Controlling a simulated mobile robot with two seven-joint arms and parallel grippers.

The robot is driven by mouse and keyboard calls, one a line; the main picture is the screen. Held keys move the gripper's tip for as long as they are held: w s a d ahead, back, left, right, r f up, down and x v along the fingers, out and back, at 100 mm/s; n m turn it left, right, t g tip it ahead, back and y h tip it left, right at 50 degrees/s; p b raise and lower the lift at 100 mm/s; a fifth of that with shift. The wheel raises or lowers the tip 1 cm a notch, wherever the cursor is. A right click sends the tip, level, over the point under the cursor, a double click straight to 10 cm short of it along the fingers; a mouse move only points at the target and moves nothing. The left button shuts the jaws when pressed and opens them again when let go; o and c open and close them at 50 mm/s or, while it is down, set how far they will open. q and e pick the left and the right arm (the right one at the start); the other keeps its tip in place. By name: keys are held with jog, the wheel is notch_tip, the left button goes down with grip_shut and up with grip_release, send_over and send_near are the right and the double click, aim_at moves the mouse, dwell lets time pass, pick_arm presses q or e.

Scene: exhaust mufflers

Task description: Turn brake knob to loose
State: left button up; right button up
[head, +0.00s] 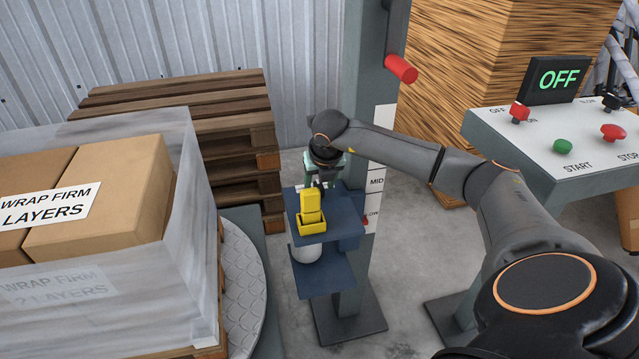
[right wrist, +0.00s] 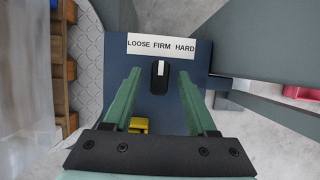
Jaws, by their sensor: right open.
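The brake knob (right wrist: 160,80) is a small black knob with a white pointer mark, on the blue carriage top (right wrist: 195,62). A label (right wrist: 161,45) beyond it reads LOOSE, FIRM, HARD, and the mark points at about FIRM. My right gripper (right wrist: 160,77) is open, its green fingers on either side of the knob, with gaps showing. In the head view my right gripper (head: 325,170) is over the back of the blue carriage (head: 345,215); I cannot make out the knob there. My left gripper is not in view.
A yellow part (head: 311,212) sits on the carriage's front. A grey mast (head: 371,95) with a red handle (head: 402,69) stands behind. Left is a wrapped box load (head: 95,200); right is a control panel (head: 560,140) with an OFF display (head: 558,79).

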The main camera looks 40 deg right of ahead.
jog(key=shift+c, duration=0.4)
grip_shut()
dwell(0.4)
jog(key=n+y, duration=0.1)
jog(key=n, duration=0.2)
jog(key=shift+d+n+t, duration=0.15)
jog(key=shift+n+t, duration=0.15)
jog(key=shift+t, duration=0.1)
jog(key=n+y, duration=0.2)
jog(key=n, duration=0.2)
jog(key=shift+d+r, duration=0.1)
jog(key=shift+n, duration=0.7)
jog(key=shift+y, duration=0.3)
